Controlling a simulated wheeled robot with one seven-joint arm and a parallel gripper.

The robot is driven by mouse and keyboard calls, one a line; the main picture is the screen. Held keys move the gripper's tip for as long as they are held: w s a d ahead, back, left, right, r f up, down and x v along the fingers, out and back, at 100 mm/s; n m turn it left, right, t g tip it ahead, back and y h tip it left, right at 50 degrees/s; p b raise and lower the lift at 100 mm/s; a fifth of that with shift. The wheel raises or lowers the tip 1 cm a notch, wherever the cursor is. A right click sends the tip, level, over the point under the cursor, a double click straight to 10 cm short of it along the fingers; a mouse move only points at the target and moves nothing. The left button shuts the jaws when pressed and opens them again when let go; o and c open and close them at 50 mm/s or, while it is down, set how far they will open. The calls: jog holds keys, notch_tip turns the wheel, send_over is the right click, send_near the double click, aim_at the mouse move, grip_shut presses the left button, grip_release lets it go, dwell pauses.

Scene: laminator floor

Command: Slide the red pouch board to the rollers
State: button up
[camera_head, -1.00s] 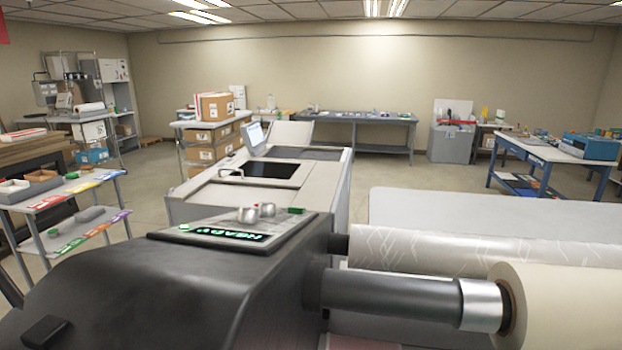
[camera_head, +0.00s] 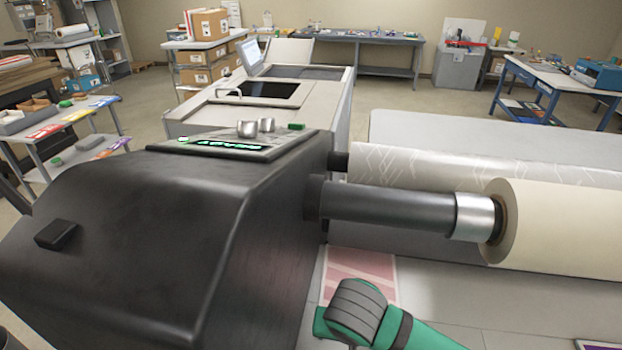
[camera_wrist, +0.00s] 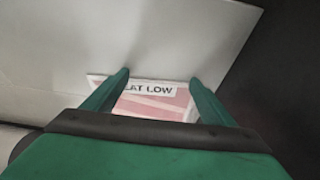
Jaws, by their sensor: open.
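The red pouch board (camera_head: 362,272), pinkish red with paler stripes, lies flat on the light grey feed table beside the black housing. My green arm covers its near part in the head view. In the wrist view the board (camera_wrist: 150,105) shows between the fingers, with a white label at its far edge ending in "LOW". My gripper (camera_wrist: 160,78) is open, its two green fingers on either side of that edge; contact cannot be told. A cream roll (camera_head: 565,228) and a silvery patterned roll (camera_head: 450,172) lie across the machine; the pressing rollers cannot be made out.
The black machine housing (camera_head: 150,235) stands directly left of the board. A dark shaft (camera_head: 390,203) juts over the table. A purple-edged sheet (camera_head: 597,345) shows at the bottom right. The table (camera_head: 470,295) right of the board is bare. A shelf trolley (camera_head: 85,115) stands at the left.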

jog(key=shift+a, duration=0.2)
jog(key=shift+w+d, duration=0.2)
jog(key=shift+w, duration=0.8)
jog(key=shift+s+a, duration=0.1)
jog(key=shift+s, duration=0.5)
dwell(0.8)
jog(key=shift+v, duration=3.15)
jog(key=shift+f, duration=0.1)
